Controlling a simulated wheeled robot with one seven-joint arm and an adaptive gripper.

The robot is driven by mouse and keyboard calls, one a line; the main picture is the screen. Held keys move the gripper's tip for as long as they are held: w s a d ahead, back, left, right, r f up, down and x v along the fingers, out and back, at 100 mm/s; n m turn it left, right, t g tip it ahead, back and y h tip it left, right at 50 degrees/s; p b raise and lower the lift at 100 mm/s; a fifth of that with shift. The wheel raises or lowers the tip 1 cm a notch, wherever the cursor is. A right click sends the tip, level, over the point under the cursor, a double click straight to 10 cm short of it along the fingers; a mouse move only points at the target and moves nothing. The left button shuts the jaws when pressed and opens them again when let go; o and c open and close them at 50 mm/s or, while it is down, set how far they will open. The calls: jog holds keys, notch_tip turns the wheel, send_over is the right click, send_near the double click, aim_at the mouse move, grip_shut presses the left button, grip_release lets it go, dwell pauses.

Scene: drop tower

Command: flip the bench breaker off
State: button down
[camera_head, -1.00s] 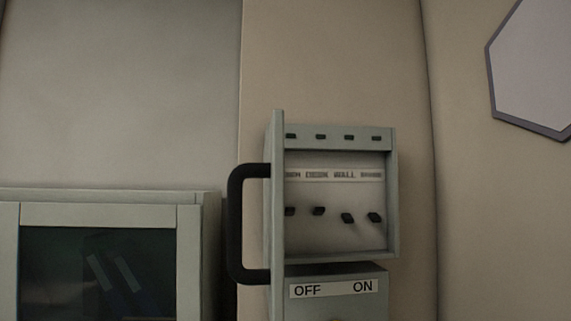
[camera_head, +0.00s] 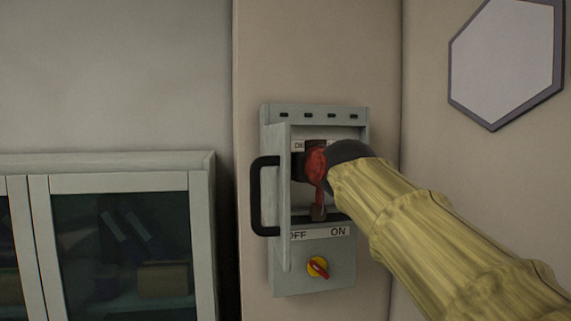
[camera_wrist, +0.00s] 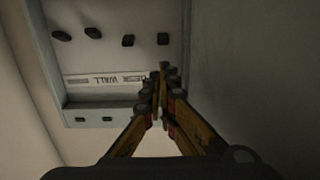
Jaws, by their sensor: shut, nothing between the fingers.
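A grey breaker box (camera_head: 362,117) hangs on the wall with its front door (camera_head: 283,195) swung open toward the left. In the wrist view, seen upside down, a row of small black breaker switches (camera_wrist: 128,40) runs along the box, with a label strip (camera_wrist: 105,79) beside it. WALL is readable; I cannot read a bench label. My gripper (camera_head: 318,207) reaches into the box from the right, shut and empty. In the wrist view its closed fingertips (camera_wrist: 163,72) overlap the end of the label strip, near the rightmost switch. I cannot tell whether they touch.
A black handle (camera_head: 257,196) sticks out from the door. Below the breakers is a panel marked OFF and ON with a yellow and red rotary knob (camera_head: 317,267). A glass-fronted cabinet (camera_head: 120,180) stands at left. A hexagonal panel (camera_head: 505,60) is at upper right.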

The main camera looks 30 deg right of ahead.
jog(key=p+x, duration=0.2)
jog(key=x, duration=0.7)
jog(key=shift+w, duration=0.45)
